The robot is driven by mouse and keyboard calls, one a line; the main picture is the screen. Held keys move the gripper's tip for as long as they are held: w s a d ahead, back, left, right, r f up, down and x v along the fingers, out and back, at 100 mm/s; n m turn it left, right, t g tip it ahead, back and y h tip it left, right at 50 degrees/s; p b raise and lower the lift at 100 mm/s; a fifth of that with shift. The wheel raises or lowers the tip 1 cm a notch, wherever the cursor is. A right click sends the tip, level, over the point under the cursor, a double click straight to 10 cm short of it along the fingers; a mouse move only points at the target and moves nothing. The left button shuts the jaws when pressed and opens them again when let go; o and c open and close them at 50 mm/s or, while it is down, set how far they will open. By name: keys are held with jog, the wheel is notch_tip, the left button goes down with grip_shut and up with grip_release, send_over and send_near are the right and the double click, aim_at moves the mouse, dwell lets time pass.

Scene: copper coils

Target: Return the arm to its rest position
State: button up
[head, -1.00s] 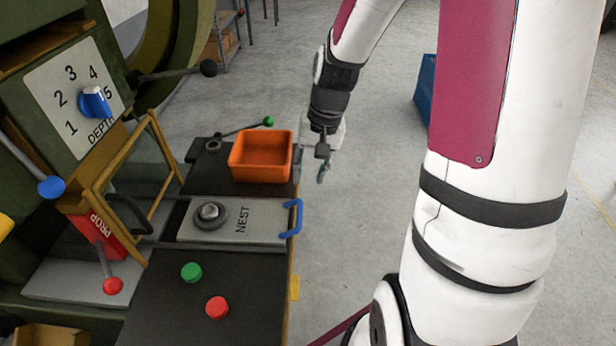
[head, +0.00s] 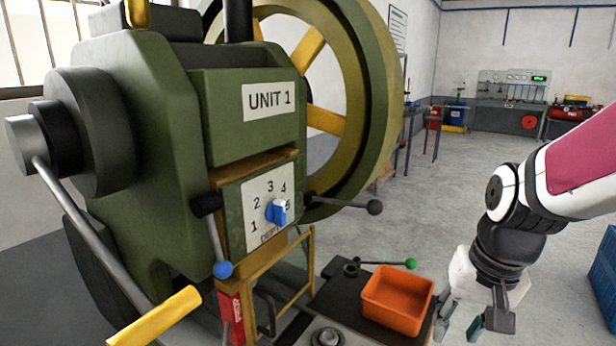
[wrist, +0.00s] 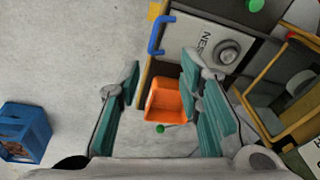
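My arm comes in from the right edge of the head view, its wrist bent so that my gripper (head: 460,328) points down. My gripper is just right of the orange bin (head: 397,303), beyond the bench edge. The two teal fingers stand wide apart in the wrist view (wrist: 160,78), with nothing between them. The orange bin (wrist: 166,102) shows beyond the fingers in that view, and it looks empty.
The green UNIT 1 press (head: 215,110) fills the left, with levers sticking out. A green-knobbed lever (head: 411,264) is behind the bin. A blue crate (wrist: 24,132) stands on the floor. Open floor lies behind and right of the bench.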

jog(key=s+a+r+n+t+p, duration=0.2)
jog(key=s+a+r+n, duration=0.1)
jog(key=s+r, duration=0.8)
jog(key=s+a, duration=0.1)
jog(key=s, duration=0.2)
jog(key=shift+s+n+p, duration=0.3)
jog(key=shift+p, duration=0.1)
dwell(2.5)
